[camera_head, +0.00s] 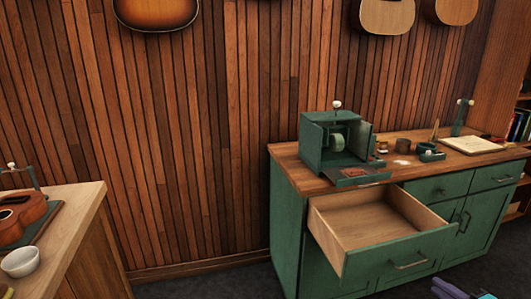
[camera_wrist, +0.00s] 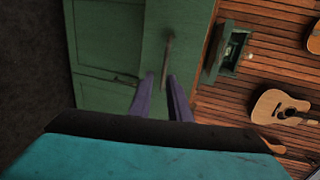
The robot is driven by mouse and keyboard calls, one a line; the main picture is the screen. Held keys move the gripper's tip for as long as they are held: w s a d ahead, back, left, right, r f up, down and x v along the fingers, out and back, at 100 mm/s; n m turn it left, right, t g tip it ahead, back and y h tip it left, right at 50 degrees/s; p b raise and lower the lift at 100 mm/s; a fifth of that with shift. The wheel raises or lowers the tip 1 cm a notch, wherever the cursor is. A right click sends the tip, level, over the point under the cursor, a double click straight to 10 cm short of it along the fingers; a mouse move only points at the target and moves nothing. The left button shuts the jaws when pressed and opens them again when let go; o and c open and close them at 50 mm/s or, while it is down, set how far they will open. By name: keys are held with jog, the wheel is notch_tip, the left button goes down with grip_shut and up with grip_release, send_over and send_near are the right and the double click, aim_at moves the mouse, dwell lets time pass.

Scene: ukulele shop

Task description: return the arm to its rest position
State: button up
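My gripper (camera_head: 465,292) shows at the bottom right edge of the head view, with only parts of its purple fingers in frame. In the wrist view both purple fingers (camera_wrist: 160,78) are apart, with nothing seen held between them. A metal drawer handle (camera_wrist: 168,58) lies just beyond the fingertips; I cannot tell the exact gap. The green drawer (camera_head: 385,265) is pulled out and looks empty inside. Most of my arm is out of the head view.
The green cabinet (camera_head: 285,230) has a wooden top bearing a green box-like device (camera_head: 318,150), small tools and papers. A wooden counter (camera_head: 85,215) at the left holds a ukulele (camera_head: 22,215) and a white bowl (camera_head: 20,262). Instruments hang on the slatted wall. Dark floor lies between the counters.

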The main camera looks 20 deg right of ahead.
jog(key=w+a+f+n+g+y, duration=0.2)
jog(key=w+a+f+g, duration=0.1)
jog(key=a+f, duration=0.6)
jog(key=w+a+f+n+g+y, duration=0.2)
jog(key=w+a+f+g, duration=0.15)
jog(key=a+f, duration=0.55)
jog(key=w+a+f+n+g+y, duration=0.2)
jog(key=w+a+f+g, duration=0.3)
jog(key=a, duration=0.7)
jog(key=s+a+f+n+g+p, duration=0.1)
jog(key=s+a+f+n+g, duration=0.1)
jog(key=s+a+f, duration=0.3)
jog(key=s+a+f+n+g, duration=0.2)
jog(key=s+a+f+n, duration=0.15)
jog(key=a, duration=0.35)
jog(key=s+a+f+n+g+h, duration=0.5)
jog(key=s+a+f+n+h, duration=0.1)
jog(key=s, duration=0.5)
jog(key=shift+s+a+f+h+p, duration=0.3)
jog(key=shift+s+a+f+p, duration=0.15)
jog(key=shift+f, duration=0.9)
